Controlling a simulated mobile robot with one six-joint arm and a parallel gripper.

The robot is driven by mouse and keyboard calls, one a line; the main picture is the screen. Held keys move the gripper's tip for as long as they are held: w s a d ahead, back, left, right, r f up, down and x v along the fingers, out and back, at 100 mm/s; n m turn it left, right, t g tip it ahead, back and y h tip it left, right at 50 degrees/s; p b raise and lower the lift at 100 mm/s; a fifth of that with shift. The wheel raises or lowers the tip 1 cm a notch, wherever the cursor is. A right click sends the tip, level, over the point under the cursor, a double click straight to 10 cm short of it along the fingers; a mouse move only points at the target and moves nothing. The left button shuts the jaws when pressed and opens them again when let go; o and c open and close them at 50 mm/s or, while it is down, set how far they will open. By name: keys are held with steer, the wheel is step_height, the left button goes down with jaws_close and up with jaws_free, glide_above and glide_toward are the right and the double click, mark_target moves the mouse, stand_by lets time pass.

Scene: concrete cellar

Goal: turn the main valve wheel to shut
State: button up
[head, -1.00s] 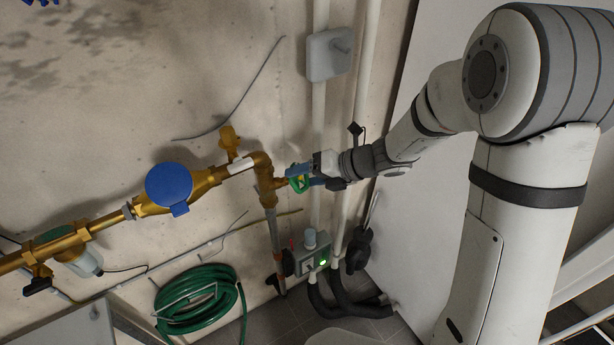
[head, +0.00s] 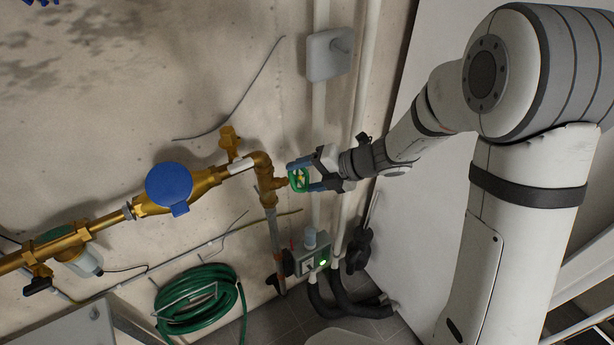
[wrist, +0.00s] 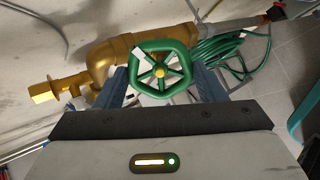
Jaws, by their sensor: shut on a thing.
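The main valve wheel (head: 299,180) is a small green spoked handwheel on the brass pipe (head: 262,170), right of the blue-capped meter. In the wrist view the wheel (wrist: 160,70) faces me, with a yellow hub and a white mark on its upper left rim. My gripper (head: 304,177) is at the wheel, with one blue finger on each side of its rim. In the wrist view the fingers of my gripper (wrist: 160,84) flank the rim at left and right, shut on it.
The blue-capped meter (head: 169,185) sits on the brass pipe to the left. A green hose coil (head: 200,305) hangs below. A grey box with a green light (head: 311,256) is under the wheel, beside white vertical pipes (head: 345,200). A grey wall box (head: 330,54) is above.

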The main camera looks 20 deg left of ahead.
steer(key=m, duration=0.4)
steer(key=shift+m, duration=0.3)
steer(key=m, duration=0.3)
steer(key=o, duration=1)
steer(key=shift+o, duration=0.2)
